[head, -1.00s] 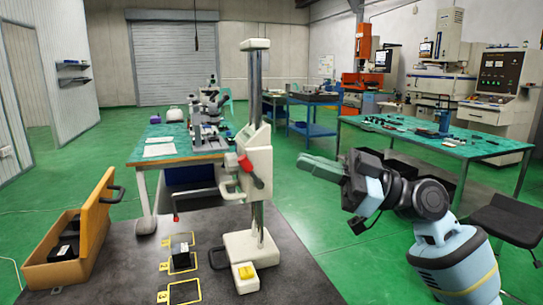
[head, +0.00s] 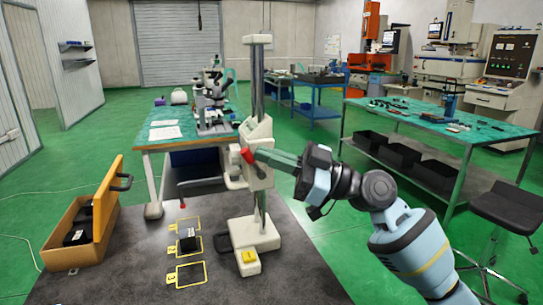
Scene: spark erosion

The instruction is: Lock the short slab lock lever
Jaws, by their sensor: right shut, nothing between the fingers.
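The lock lever is most likely the red lever (head: 247,156) on the head of the white measuring stand (head: 253,233). Only part of the red shows; my right gripper's fingers cover or adjoin the rest. My right gripper (head: 257,156) is shut and empty, its greenish fingers reaching left to the red lever. I cannot tell whether they touch it. A small black slab (head: 190,244) stands by the middle yellow-outlined square on the dark table. My left gripper is not in view.
An open orange case (head: 77,241) with black blocks stands at the left. A yellow block (head: 249,257) sits on the stand's foot. The table's front right is clear.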

